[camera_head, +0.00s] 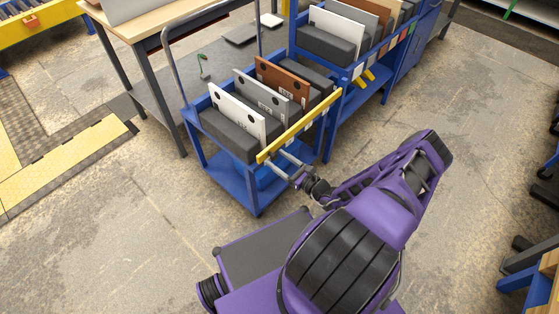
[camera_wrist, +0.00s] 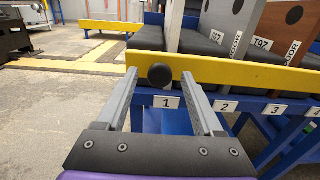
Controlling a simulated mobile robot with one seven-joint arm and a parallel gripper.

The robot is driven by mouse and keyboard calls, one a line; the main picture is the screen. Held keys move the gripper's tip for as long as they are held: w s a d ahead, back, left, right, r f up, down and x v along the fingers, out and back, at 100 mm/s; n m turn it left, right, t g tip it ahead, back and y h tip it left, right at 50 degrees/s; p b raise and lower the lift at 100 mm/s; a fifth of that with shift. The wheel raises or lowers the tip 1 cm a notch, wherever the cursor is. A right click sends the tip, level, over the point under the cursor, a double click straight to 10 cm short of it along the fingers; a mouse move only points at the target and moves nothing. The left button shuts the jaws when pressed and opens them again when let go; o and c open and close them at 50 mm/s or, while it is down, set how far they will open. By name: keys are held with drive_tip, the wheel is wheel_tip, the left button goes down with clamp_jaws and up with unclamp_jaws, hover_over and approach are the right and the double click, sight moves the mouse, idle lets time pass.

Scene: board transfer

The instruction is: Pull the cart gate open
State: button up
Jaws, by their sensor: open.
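The cart gate is a yellow bar (camera_head: 300,128) across the front of the blue cart (camera_head: 252,190), and it lies along the cart's front edge. In the wrist view the gate (camera_wrist: 225,70) carries a round black knob (camera_wrist: 160,75) near its left end. My gripper (camera_head: 276,161) is in front of the gate's left end. In the wrist view its two grey fingers (camera_wrist: 160,82) are open, with the knob showing between their tips. I cannot tell whether the fingertips reach past the knob or touch the gate.
White (camera_head: 237,113), grey (camera_head: 262,100) and brown (camera_head: 284,80) boards stand in dark slots behind the gate. Numbered labels (camera_wrist: 167,102) sit below it. A second blue rack (camera_head: 352,85) stands close on the right, a workbench (camera_head: 140,22) behind left. The floor (camera_head: 120,240) at left front is clear.

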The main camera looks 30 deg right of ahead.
clamp_jaws()
idle(1.4)
